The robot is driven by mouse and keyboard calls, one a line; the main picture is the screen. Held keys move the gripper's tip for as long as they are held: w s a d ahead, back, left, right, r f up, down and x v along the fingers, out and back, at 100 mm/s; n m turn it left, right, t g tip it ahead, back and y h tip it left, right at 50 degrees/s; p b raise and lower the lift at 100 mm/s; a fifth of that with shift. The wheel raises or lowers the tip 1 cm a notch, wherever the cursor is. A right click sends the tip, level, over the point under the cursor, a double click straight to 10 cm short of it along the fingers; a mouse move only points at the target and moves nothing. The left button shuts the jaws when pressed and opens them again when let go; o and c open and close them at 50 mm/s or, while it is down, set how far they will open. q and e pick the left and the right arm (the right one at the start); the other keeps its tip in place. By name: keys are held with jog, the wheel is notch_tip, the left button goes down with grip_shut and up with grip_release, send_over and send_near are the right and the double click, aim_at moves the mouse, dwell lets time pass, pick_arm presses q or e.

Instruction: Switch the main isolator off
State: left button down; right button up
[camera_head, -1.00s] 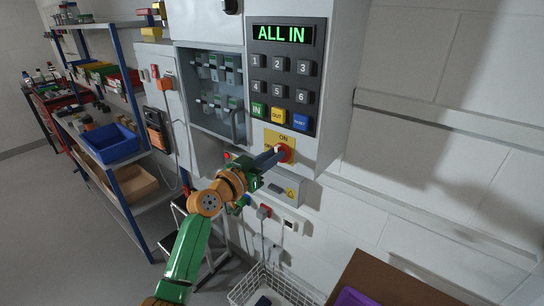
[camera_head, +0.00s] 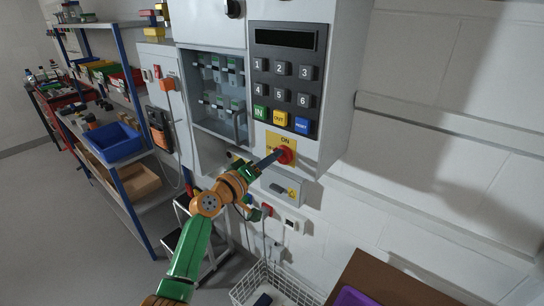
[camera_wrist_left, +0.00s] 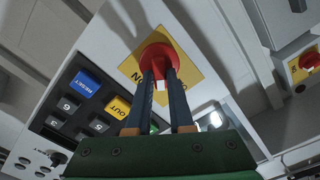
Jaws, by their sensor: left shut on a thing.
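The main isolator is a red rotary knob (camera_head: 287,155) on a yellow plate (camera_head: 273,140) marked ON, low on the front of the grey cabinet. In the left wrist view the red knob (camera_wrist_left: 158,52) sits between the tips of my two dark fingers. My left gripper (camera_head: 277,157) is shut on the knob, reaching it from the lower left. The fingers and knob hide part of the plate's lettering. The display (camera_head: 285,38) above the keypad is dark. My right gripper is not in view.
The keypad (camera_head: 283,83) is just above the isolator. A glazed key compartment (camera_head: 212,95) with a handle is to its left. A grey box (camera_head: 283,187) with a warning label is below. A wire basket (camera_head: 275,285) stands lower down. Shelving with a blue bin (camera_head: 117,142) is at left.

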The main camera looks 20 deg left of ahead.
pick_arm(q)
jog(key=shift+a+f+n+p, duration=0.1)
jog(key=shift+n+p, duration=0.4)
jog(key=shift+n, duration=1.3)
jog(key=shift+f+n+p, duration=0.1)
jog(key=shift+n+p, duration=0.35)
jog(key=shift+n, duration=1.35)
jog(key=c, duration=0.8)
grip_release()
jog(key=shift+w+f, duration=0.1)
jog(key=v, duration=0.7)
jog(key=shift+b, duration=0.3)
